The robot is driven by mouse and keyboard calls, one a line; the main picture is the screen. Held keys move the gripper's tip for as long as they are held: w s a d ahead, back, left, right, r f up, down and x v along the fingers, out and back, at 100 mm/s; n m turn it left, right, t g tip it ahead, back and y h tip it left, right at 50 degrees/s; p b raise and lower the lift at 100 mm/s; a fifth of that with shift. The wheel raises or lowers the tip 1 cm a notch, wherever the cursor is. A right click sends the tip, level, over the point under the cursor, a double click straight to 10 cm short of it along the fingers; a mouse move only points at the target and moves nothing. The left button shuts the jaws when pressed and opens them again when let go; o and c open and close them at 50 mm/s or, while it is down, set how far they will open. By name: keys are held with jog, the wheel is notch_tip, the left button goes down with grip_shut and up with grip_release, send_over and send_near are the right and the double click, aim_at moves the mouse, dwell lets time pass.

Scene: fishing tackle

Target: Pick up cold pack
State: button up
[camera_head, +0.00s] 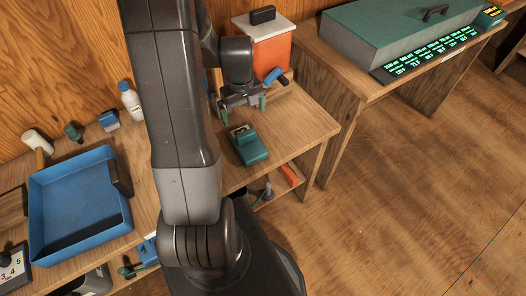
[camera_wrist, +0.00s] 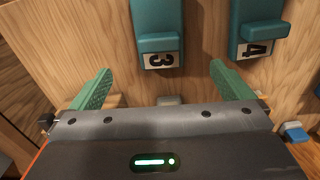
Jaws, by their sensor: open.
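No object is clearly marked as a cold pack, and I cannot tell for sure which one it is. A teal block-like item (camera_head: 250,149) with a small label lies on the wooden bench, just below my gripper (camera_head: 243,104). In the wrist view, a teal item labelled 3 (camera_wrist: 158,22) is ahead of my gripper (camera_wrist: 160,70), roughly centred between the green fingers. A second teal item labelled 4 (camera_wrist: 255,15) is to its right. My gripper is open, with nothing between the fingers.
An orange cooler (camera_head: 277,56) with a white lid stands behind my gripper, with a blue-handled item (camera_head: 271,84) near it. A blue tray (camera_head: 80,196) and a white bottle (camera_head: 130,98) are to the left. A teal case (camera_head: 385,38) sits on the right bench. My arm hides the middle.

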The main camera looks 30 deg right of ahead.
aim_at(246, 135)
jog(key=f, duration=0.5)
jog(key=s+f, duration=0.1)
jog(key=f, duration=0.2)
jog(key=shift+d+f+p, duration=0.35)
jog(key=shift+d, duration=0.05)
jog(key=shift+w+a+f+p, duration=0.2)
jog(key=shift+f+p, duration=0.15)
jog(key=shift+f, duration=0.55)
jog(key=shift+w+a+f+p, duration=0.15)
jog(key=shift+f+p, duration=0.15)
jog(key=shift+f, duration=1.45)
jog(key=c, duration=1.1)
jog(key=shift+r, duration=0.1)
jog(key=shift+c, duration=0.2)
